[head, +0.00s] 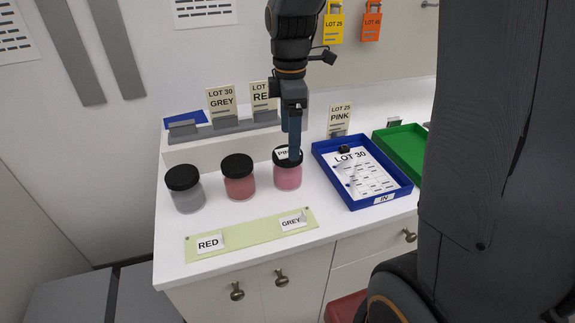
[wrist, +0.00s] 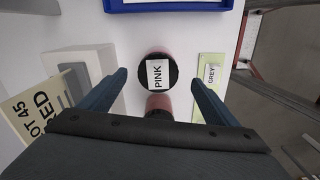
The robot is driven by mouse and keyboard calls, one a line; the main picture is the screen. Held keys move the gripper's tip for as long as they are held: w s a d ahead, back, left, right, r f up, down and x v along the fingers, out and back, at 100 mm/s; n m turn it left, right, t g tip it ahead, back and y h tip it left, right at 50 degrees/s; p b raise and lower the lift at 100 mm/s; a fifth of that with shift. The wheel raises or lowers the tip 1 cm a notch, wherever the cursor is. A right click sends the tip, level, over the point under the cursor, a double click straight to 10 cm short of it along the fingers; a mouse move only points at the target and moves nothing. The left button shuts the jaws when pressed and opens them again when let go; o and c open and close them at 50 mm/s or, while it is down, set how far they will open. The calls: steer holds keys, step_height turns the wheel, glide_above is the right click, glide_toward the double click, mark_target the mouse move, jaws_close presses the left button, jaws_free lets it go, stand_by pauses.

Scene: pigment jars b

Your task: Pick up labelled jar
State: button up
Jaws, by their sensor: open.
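A jar of pink pigment (head: 288,177) with a black lid and a white PINK label on top stands on the white counter. It also shows in the wrist view (wrist: 157,73), between and beyond my fingertips. A jar of red pigment (head: 239,185) stands to its left, and a jar of grey pigment (head: 187,197) farther left. No label shows on those two lids. My gripper (head: 294,150) points down at the pink jar, in front of part of its lid. In the wrist view my gripper (wrist: 159,75) is open, with its fingers on either side and nothing between them.
A blue tray (head: 405,188) with a LOT 30 sheet (head: 363,172) lies right of the jars. A green tray (head: 385,136) is farther right. A green strip (head: 250,237) with RED and GREY cards lies in front. Lot cards (head: 222,100) stand on a ledge behind.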

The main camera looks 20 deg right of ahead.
mark_target(287, 152)
steer(key=shift+a+f, duration=0.2)
steer(key=shift+f, duration=0.6)
steer(key=shift+w+a+f+p, duration=0.1)
steer(key=shift+f+p, duration=0.45)
steer(key=shift+f, duration=0.7)
steer(key=shift+w+f+p, duration=0.1)
steer(key=shift+f+p, duration=0.4)
steer(key=shift+f, duration=0.7)
steer(key=c, duration=1.3)
